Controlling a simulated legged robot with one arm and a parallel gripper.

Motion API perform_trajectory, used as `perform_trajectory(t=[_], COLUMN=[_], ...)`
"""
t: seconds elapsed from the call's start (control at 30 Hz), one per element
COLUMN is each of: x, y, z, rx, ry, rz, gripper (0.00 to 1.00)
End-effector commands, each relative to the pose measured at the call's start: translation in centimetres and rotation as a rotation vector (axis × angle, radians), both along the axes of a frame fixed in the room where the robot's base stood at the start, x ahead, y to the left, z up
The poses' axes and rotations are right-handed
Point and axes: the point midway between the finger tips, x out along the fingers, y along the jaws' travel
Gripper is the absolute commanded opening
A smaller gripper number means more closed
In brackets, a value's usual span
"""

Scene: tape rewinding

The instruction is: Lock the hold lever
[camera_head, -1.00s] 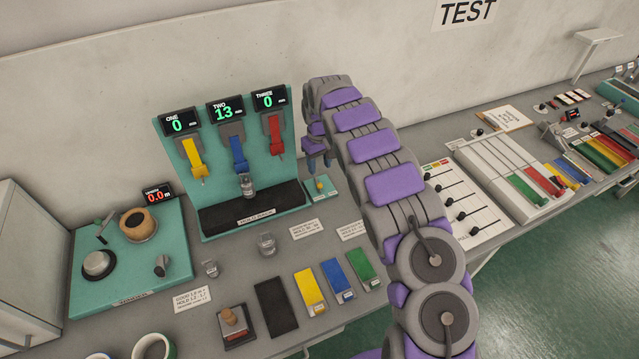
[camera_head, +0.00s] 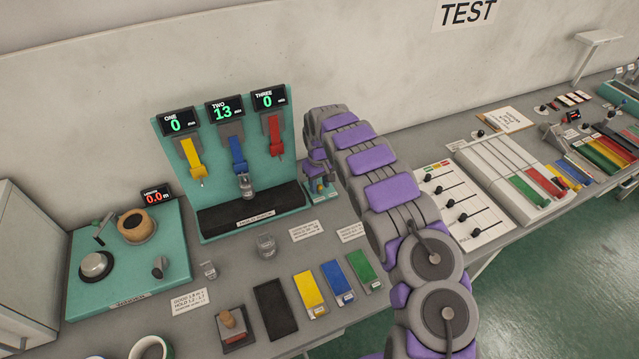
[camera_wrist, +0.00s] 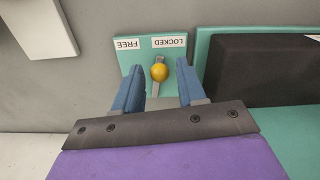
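The hold lever has a yellow ball knob (camera_wrist: 159,72) on a short grey bar. It stands on a small teal plate (camera_wrist: 151,56) with a FREE label (camera_wrist: 129,44) and a LOCKED label (camera_wrist: 170,41), both upside down in the wrist view. The knob sits below the gap between the labels, nearer the LOCKED side. My gripper (camera_wrist: 158,80) is open, its blue fingers on either side of the knob with gaps on both sides. In the head view my gripper (camera_head: 320,184) is low over the teal plate (camera_head: 327,196), hiding most of the lever.
The teal hold stand (camera_head: 267,165) with three coloured straps and displays is just left of my gripper; its black pad (camera_wrist: 255,75) shows right in the wrist view. A slider panel (camera_head: 462,205) stands to the right. Label cards (camera_head: 304,230) lie in front.

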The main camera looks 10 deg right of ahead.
Motion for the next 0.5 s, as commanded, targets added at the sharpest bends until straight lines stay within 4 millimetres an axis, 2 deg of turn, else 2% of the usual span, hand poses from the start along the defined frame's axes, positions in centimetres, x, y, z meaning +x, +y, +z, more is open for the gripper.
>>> perform_trajectory(t=[0.07, 0.4, 0.5], x=[0.00, -0.01, -0.02], y=[0.00, 0.00, 0.01], z=[0.00, -0.01, -0.01], rx=[0.000, 0.000, 0.000], ry=[0.000, 0.001, 0.001], rz=[0.000, 0.000, 0.000], gripper=[0.32, 0.00, 0.00])
